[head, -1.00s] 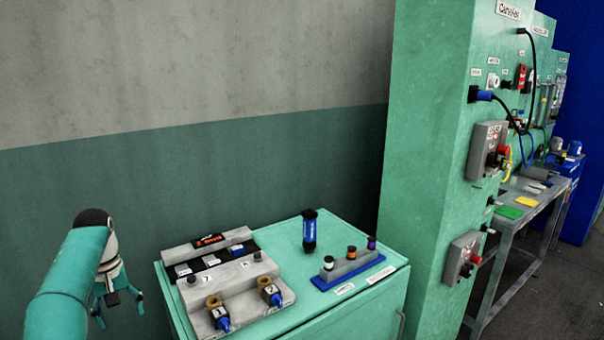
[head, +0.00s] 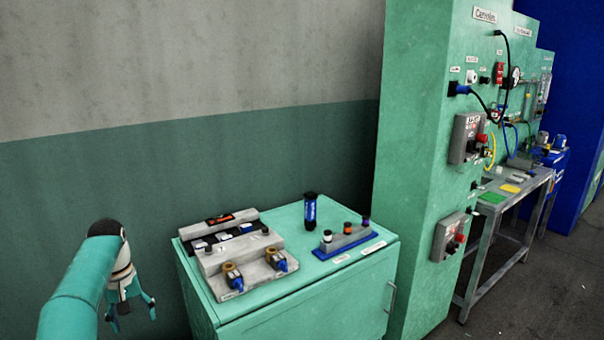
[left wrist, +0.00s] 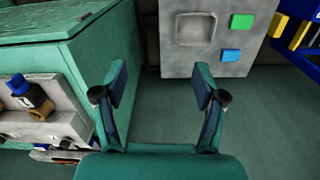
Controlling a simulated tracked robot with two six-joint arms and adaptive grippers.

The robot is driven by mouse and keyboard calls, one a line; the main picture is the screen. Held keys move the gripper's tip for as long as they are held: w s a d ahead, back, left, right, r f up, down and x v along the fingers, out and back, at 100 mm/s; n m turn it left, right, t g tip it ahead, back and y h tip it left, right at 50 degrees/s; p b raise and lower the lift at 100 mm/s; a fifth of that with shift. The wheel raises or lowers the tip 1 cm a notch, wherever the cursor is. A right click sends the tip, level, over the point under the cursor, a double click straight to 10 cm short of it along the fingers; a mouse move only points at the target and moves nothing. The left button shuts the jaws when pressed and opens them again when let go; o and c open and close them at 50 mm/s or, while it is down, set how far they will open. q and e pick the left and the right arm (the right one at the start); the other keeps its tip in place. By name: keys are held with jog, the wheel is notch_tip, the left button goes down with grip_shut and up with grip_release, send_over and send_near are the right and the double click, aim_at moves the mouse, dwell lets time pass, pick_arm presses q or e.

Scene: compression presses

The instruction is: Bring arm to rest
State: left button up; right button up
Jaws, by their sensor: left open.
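My left arm comes in at the lower left of the head view, and its gripper (head: 132,309) hangs to the left of the green cabinet (head: 305,309), apart from it. In the left wrist view the same gripper (left wrist: 160,92) has its two fingers spread, with nothing between them but the floor behind. It is open and empty. My right gripper is not in view.
On the cabinet stand a grey fixture (head: 250,262) with two brass-and-blue fittings, a dark blue cylinder (head: 310,211) and a blue-based rack (head: 348,247). A green press column (head: 415,170) rises to the right. A metal table (head: 510,203) stands beyond it.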

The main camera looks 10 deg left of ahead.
pick_arm(q)
jog(key=w+d+f+m+h, duration=0.1)
jog(key=d+f, duration=0.4)
jog(key=f, duration=0.2)
jog(key=w+d+f+m, duration=0.1)
jog(key=d+f+m, duration=0.1)
jog(key=d+f, duration=0.35)
jog(key=s+d+f+m+h, duration=0.1)
jog(key=s+d+f, duration=0.25)
jog(key=f, duration=0.25)
jog(key=s+d+f+h, duration=0.1)
jog(key=s+d+f, duration=0.1)
jog(key=d+f, duration=0.3)
jog(key=s+d+f, duration=0.6)
jog(key=s+d, duration=0.3)
jog(key=s, duration=0.2)
jog(key=s+d+m, duration=0.1)
jog(key=s+d, duration=0.3)
jog(key=s, duration=1)
jog(key=shift+s+r+h, duration=0.3)
jog(key=shift+s+h, duration=0.1)
